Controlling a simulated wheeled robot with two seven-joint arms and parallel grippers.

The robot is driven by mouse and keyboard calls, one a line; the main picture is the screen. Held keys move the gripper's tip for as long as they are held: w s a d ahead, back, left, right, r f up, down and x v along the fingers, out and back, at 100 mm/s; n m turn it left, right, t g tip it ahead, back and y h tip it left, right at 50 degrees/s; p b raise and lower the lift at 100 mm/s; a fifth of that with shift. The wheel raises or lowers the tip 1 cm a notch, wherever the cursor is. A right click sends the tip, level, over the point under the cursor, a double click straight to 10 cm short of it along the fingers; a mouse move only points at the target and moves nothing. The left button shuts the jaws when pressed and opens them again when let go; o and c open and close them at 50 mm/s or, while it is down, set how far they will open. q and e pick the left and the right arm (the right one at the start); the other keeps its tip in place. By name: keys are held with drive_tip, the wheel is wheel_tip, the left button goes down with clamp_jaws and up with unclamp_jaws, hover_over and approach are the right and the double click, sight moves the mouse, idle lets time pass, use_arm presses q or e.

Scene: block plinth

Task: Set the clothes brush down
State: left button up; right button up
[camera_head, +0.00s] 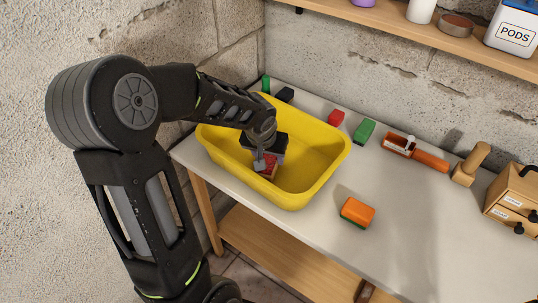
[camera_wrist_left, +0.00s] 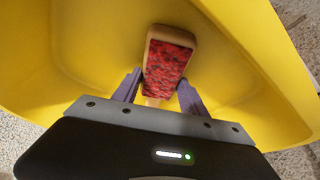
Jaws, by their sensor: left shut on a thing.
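The clothes brush (camera_wrist_left: 168,62) has a tan wooden body and a mottled red pad, and it shows between my left fingers in the left wrist view. In the head view only a small red part of the brush (camera_head: 270,168) shows below the gripper. My left gripper (camera_head: 265,163) is shut on the brush, inside the outline of the yellow tub (camera_head: 325,165). The gripper's fingers also show in the left wrist view (camera_wrist_left: 158,93). The tub's yellow wall fills the background there. I cannot tell whether the brush touches the tub's floor. My right gripper is not in view.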

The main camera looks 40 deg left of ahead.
use_arm(q)
drive_tip(key=o, duration=1.4)
drive_tip(key=shift+f, duration=0.1)
drive_tip(key=shift+r, duration=0.35)
drive_tip(key=p+v, duration=0.1)
drive_tip(key=v, duration=1)
drive_tip(key=shift+s+r, duration=0.2)
drive_tip(key=shift+r, duration=0.1)
